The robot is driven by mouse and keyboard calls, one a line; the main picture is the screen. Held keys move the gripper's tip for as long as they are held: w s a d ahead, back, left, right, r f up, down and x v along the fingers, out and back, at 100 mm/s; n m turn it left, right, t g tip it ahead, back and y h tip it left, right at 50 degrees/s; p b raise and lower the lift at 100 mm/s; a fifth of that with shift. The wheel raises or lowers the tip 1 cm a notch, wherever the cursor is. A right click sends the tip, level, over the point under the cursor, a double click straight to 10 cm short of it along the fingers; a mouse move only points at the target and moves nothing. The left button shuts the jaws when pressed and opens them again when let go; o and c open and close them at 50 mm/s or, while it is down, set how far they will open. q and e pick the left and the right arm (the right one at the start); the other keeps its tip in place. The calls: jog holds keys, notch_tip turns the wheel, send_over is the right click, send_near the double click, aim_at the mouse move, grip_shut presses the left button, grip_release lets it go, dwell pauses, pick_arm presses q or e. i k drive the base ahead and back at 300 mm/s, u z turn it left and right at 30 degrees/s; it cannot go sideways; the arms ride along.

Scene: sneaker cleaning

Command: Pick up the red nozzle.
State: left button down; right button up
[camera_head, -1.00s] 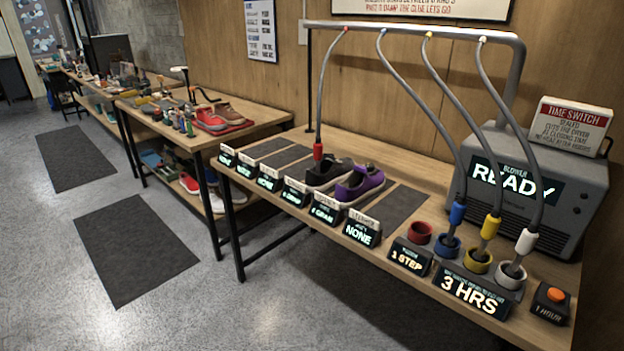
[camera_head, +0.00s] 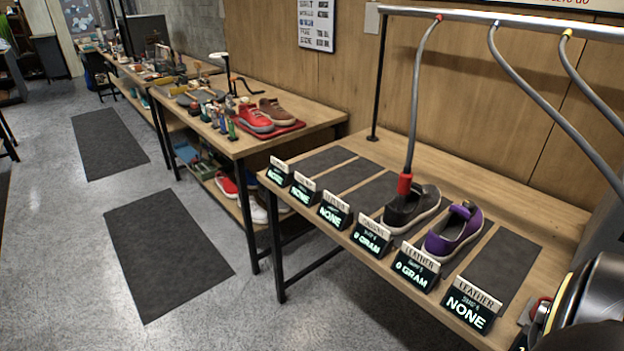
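The red nozzle (camera_head: 405,184) hangs at the lower end of a grey hose (camera_head: 417,105) from the overhead rail. Its tip is at the opening of a black sneaker (camera_head: 411,208) on the table; I cannot tell whether it touches the shoe. A purple sneaker (camera_head: 453,231) stands to its right. A dark, rounded part of my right arm (camera_head: 590,305) fills the lower right corner, well to the right of the nozzle. Its fingers cannot be made out. My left gripper is not in view.
Label stands (camera_head: 372,236) line the front edge of the table (camera_head: 560,203). An empty dark mat (camera_head: 503,262) lies right of the purple sneaker. Other hoses hang from the rail (camera_head: 470,15) at right. A second table (camera_head: 318,115) with shoes and bottles stands to the left.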

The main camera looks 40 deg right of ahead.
aim_at(406, 177)
jog(key=z, duration=0.25)
jog(key=i, duration=1.25)
jog(key=z, duration=0.8)
